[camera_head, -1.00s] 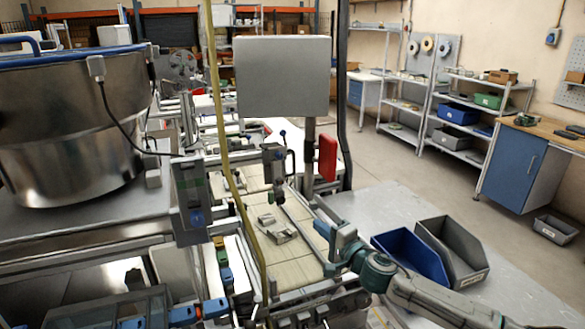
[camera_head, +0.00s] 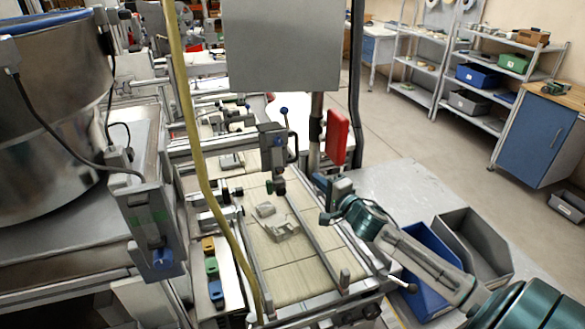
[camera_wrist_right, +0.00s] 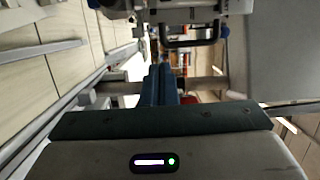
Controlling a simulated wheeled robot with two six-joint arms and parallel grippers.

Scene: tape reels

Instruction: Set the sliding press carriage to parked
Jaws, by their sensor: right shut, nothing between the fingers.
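The press carriage (camera_head: 272,152) is a grey block on a horizontal cross rail (camera_head: 222,145) above the conveyor belt. A dark bracket-shaped handle (camera_head: 293,145) and a lever with a blue knob (camera_head: 284,110) are on its right side. My right gripper (camera_head: 320,184) is shut and empty, below and to the right of the carriage, apart from it. In the right wrist view the blue-grey fingers (camera_wrist_right: 160,82) are together, and the dark handle (camera_wrist_right: 190,42) shows just beyond the tips. My left gripper is not in view.
A grey panel (camera_head: 283,45) on a post and a red box (camera_head: 337,136) stand right behind the carriage. A yellow hose (camera_head: 196,150) hangs in front of the rail. A blue bin (camera_head: 428,262) and grey bin (camera_head: 474,245) stand at right.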

